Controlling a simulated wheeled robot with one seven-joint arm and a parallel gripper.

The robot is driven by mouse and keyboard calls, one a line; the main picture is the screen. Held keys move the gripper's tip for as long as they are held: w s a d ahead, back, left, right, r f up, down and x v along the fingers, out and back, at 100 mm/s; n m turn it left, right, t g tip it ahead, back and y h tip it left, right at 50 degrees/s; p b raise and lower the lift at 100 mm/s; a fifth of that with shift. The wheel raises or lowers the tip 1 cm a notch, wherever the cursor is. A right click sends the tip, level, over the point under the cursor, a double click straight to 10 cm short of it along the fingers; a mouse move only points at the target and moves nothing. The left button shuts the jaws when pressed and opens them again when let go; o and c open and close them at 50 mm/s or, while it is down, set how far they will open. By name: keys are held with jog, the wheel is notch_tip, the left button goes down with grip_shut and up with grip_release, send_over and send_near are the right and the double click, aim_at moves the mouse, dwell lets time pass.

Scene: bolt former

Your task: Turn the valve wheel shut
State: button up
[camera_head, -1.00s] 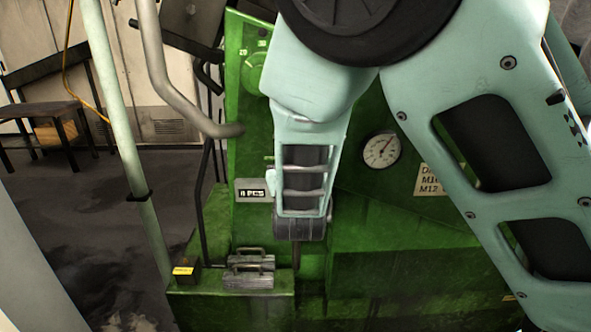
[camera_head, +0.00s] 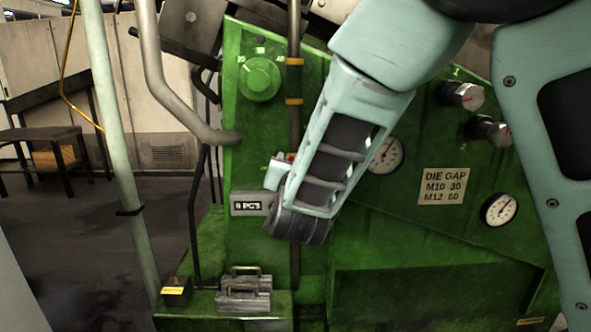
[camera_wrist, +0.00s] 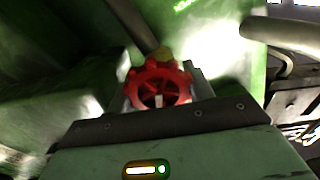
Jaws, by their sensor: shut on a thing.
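The red valve wheel (camera_wrist: 158,84) shows in the wrist view, round and spoked, in front of a brass-coloured part. My gripper (camera_wrist: 163,92) is shut on it, with a grey finger at each side of the rim. In the head view my gripper (camera_head: 280,170) is at the front of the green machine, beside the vertical pipe. Only a small red piece of the wheel (camera_head: 291,157) shows there; my wrist and fingers hide the rest. How far the wheel is turned cannot be told.
The green machine carries a green dial (camera_head: 260,79), a counter reading 8 PCS (camera_head: 250,203), a DIE GAP plate (camera_head: 444,187), black knobs (camera_head: 462,96) and gauges (camera_head: 500,209). A vertical brown pipe (camera_head: 294,55) runs close to my gripper.

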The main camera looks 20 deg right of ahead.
jog(key=shift+f, duration=0.1)
jog(key=o, duration=0.7)
jog(key=b+v, duration=0.1)
jog(key=v, duration=1.6)
jog(key=shift+s+b, duration=0.25)
jog(key=shift+b, duration=0.15)
